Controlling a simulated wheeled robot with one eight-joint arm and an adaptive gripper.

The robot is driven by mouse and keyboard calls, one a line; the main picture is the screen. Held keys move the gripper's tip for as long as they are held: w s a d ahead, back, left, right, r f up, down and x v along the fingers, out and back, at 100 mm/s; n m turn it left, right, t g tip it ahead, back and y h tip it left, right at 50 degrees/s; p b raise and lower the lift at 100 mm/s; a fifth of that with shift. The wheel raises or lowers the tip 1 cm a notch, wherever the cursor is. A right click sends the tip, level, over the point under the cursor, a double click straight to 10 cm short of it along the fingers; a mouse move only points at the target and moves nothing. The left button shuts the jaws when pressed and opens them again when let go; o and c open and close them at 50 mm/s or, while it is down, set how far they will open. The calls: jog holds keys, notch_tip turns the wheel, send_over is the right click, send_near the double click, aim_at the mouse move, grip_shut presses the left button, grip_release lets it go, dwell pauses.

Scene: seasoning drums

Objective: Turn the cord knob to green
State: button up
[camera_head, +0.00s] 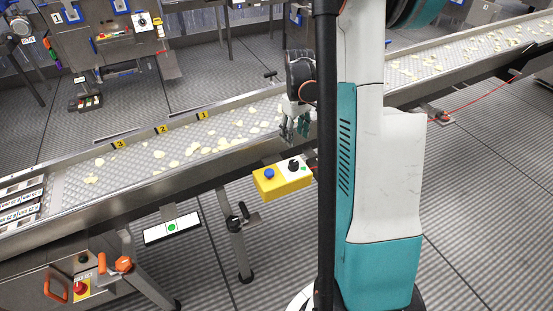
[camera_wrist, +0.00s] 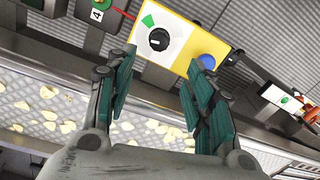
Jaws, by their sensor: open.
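A yellow control box (camera_head: 284,183) is fixed at the near side of the conveyor. It carries a black knob (camera_head: 293,166) on a white plate and a blue button (camera_head: 269,174). In the wrist view the knob (camera_wrist: 158,39) shows whole, with a green mark (camera_wrist: 149,20) on the white plate at its upper left. I cannot tell clearly where the knob points. My gripper (camera_wrist: 162,60) is open and empty, its teal fingers spread below and to either side of the knob, apart from it. In the head view my gripper (camera_head: 292,130) is above the box.
The conveyor (camera_head: 150,172) with pale chips runs diagonally behind the box. A white panel with a green button (camera_head: 172,227) and a post with a black knob (camera_head: 236,222) stand to the left. A red cable runs near the box. Floor in front is clear.

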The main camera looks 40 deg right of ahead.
aim_at(294, 162)
notch_tip(294, 162, down, 13)
jog(key=b, duration=0.4)
jog(key=shift+f, duration=0.1)
jog(key=c, duration=1.1)
